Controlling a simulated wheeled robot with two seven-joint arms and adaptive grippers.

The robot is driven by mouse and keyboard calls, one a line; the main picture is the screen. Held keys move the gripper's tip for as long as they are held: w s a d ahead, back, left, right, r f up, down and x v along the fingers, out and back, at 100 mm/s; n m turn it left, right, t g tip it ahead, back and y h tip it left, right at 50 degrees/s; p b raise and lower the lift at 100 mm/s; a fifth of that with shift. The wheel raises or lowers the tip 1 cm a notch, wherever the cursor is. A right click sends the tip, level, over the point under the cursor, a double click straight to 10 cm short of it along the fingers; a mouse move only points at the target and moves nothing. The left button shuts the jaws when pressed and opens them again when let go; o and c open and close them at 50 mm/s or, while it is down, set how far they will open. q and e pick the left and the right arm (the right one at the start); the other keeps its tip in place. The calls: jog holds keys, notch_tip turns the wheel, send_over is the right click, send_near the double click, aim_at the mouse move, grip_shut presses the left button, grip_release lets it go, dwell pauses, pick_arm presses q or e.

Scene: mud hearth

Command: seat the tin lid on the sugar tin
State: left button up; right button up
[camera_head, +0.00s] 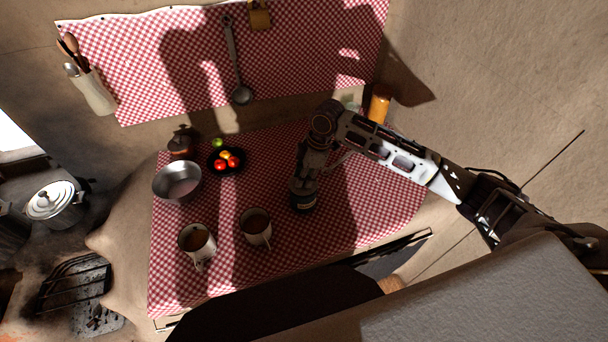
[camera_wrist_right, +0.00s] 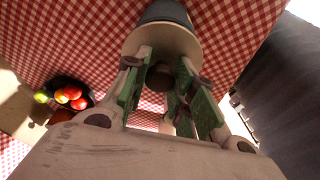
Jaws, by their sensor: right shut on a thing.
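The tin lid (camera_wrist_right: 168,38) is a pale disc with a dark round knob (camera_wrist_right: 159,77). My right gripper (camera_wrist_right: 162,68) is shut on the lid by this knob, with a green-padded finger on each side. The blue-grey sugar tin (camera_wrist_right: 165,12) shows just beyond the lid's rim. In the head view the dark tin (camera_head: 303,202) stands on the checked cloth, directly under my right gripper (camera_head: 304,182). The lid covers the tin's mouth from the wrist view, so I cannot tell whether it rests flush or hovers slightly. My left gripper is not in view.
Two mugs (camera_head: 256,227) (camera_head: 197,243) stand left of the tin on the checked cloth (camera_head: 225,275). A metal bowl (camera_head: 178,181), a dark plate of fruit (camera_head: 226,160) and a lidded pot (camera_head: 181,146) lie further left. An orange jar (camera_head: 378,108) stands behind my arm.

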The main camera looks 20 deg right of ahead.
jog(key=shift+p, duration=0.6)
dwell(1.0)
jog(key=shift+f+p, duration=0.35)
jog(key=shift+f, duration=0.05)
dwell(1.2)
jog(key=shift+f+p, duration=0.25)
jog(key=shift+p, duration=0.15)
dwell(0.6)
jog(key=o, duration=1.1)
jog(key=o, duration=0.5)
jog(key=shift+r, duration=0.2)
